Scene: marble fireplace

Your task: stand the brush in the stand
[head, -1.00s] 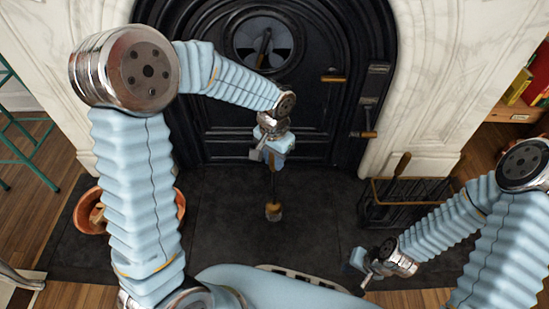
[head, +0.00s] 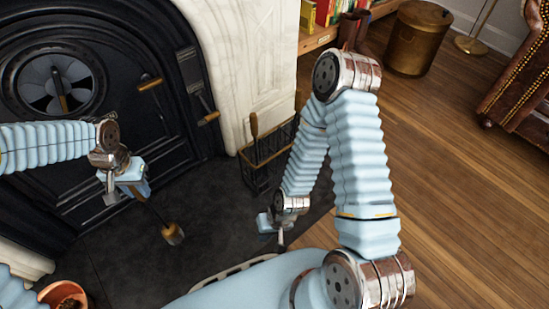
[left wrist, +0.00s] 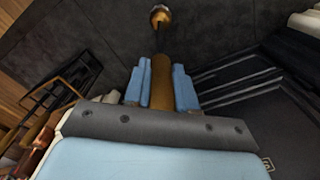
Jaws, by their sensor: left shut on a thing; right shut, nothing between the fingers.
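The brush (head: 173,234) has a dark shaft and a tan head, which hangs lowest over the dark hearth. My left gripper (head: 137,190) is shut on its wooden handle in front of the stove door. In the left wrist view the handle (left wrist: 161,82) lies between the fingers, with the head beyond. The stand (head: 264,158) is a black wire frame with a brass-coloured rim, right of the brush beside the marble; it also shows in the left wrist view (left wrist: 48,100). My right gripper (head: 272,222) is shut and empty, low in front of the stand.
A wooden-handled tool (head: 254,126) stands up at the stand. The black stove (head: 110,90) and white marble surround (head: 255,70) bound the back. A brass bin (head: 418,38) stands far right; the wooden floor (head: 450,190) is clear.

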